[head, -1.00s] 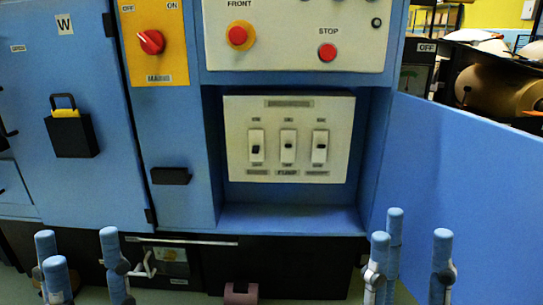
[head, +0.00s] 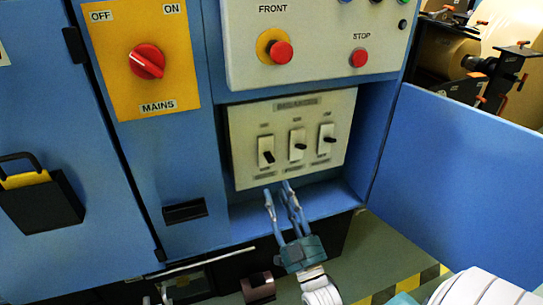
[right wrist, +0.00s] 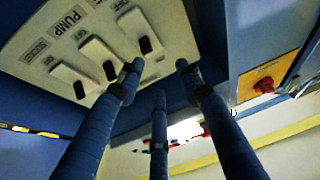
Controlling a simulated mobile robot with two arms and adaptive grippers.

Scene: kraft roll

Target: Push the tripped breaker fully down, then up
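The cream breaker panel (head: 240,172) sits in a blue recess, with three white breakers with black levers side by side. They are the left breaker (head: 264,144), the middle breaker (head: 296,136) above the PUMP label, and the right breaker (head: 326,131). I cannot tell surely which is tripped. My right gripper (head: 281,188) is open and empty below the panel, pointing up at it. In the right wrist view its blue fingers (right wrist: 157,72) are spread, with the left breaker (right wrist: 130,25) nearest and the middle breaker (right wrist: 95,50) beyond. My left gripper is out of view.
The recess has a blue ledge (head: 250,212) below the panel. A blue side panel (head: 460,190) stands on the right. Red buttons (head: 359,57) and the red mains knob (head: 147,61) are above. A black handle (head: 185,211) sticks out on the left.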

